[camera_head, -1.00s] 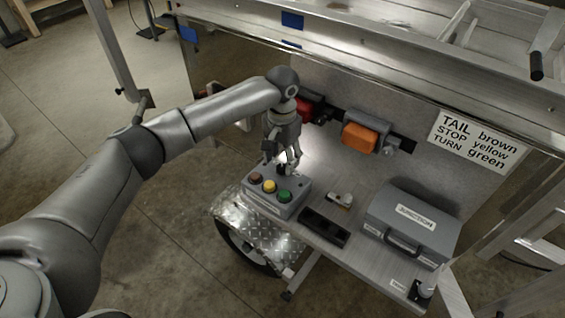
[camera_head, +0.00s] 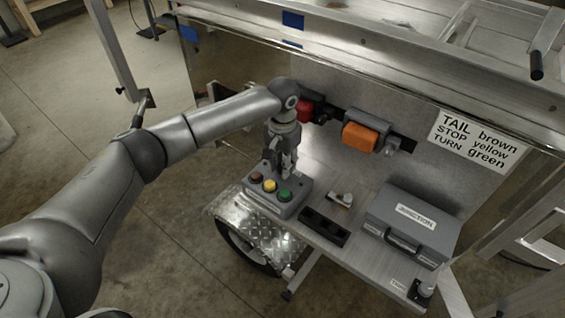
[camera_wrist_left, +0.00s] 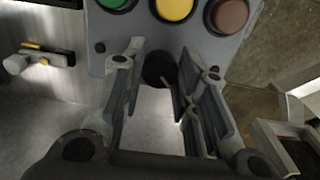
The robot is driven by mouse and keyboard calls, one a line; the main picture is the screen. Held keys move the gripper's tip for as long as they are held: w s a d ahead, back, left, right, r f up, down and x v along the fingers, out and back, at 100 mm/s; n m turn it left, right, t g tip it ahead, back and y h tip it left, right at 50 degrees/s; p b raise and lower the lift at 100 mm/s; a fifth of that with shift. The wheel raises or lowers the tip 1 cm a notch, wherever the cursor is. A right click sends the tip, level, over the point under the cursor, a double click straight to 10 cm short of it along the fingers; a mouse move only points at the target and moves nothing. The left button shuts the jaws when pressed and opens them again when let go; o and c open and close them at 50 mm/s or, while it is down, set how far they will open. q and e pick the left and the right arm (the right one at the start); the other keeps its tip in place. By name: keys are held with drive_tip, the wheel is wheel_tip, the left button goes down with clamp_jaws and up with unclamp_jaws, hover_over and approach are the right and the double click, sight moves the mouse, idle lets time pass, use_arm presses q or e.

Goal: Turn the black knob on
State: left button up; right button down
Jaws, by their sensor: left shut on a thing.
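A grey control box (camera_head: 290,211) sits at the left end of the trailer's shelf, with brown (camera_head: 257,177), yellow (camera_head: 269,186) and green (camera_head: 285,195) buttons on top. In the left wrist view the black knob (camera_wrist_left: 158,68) is on the box behind the row of buttons, between my left gripper's fingers. My left gripper (camera_head: 281,170) points down at the back of the box and is shut on the knob; it also shows in the left wrist view (camera_wrist_left: 160,82). In the head view its fingers hide the knob. My right gripper is not in view.
Right of the box are a black tray (camera_head: 323,227), a small white-and-yellow part (camera_head: 341,199) and a grey junction case (camera_head: 414,222). Red (camera_head: 304,110) and orange (camera_head: 366,137) lamps are on the panel behind. A wiring sign (camera_head: 473,142) hangs at right.

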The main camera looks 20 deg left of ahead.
use_arm(q)
drive_tip(key=shift+r+m+p, duration=0.1)
drive_tip(key=shift+m+p, duration=0.2)
drive_tip(key=shift+p, duration=0.15)
drive_tip(key=shift+r+m+p, duration=0.1)
drive_tip(key=shift+m+p, duration=0.8)
drive_tip(key=shift+p, duration=0.2)
drive_tip(key=shift+m+p, duration=0.75)
drive_tip(key=shift+m, duration=0.05)
drive_tip(key=m+p, duration=0.1)
drive_tip(key=m, duration=0.1)
drive_tip(key=shift+m+p, duration=0.35)
drive_tip(key=shift+m, duration=0.05)
drive_tip(key=m+p, duration=0.1)
drive_tip(key=m, duration=0.1)
drive_tip(key=shift+m, duration=0.3)
drive_tip(key=m, duration=0.2)
drive_tip(key=shift+m+p, duration=0.4)
drive_tip(key=m, duration=0.5)
drive_tip(key=shift+f+m, duration=0.25)
drive_tip(key=shift+m, duration=0.05)
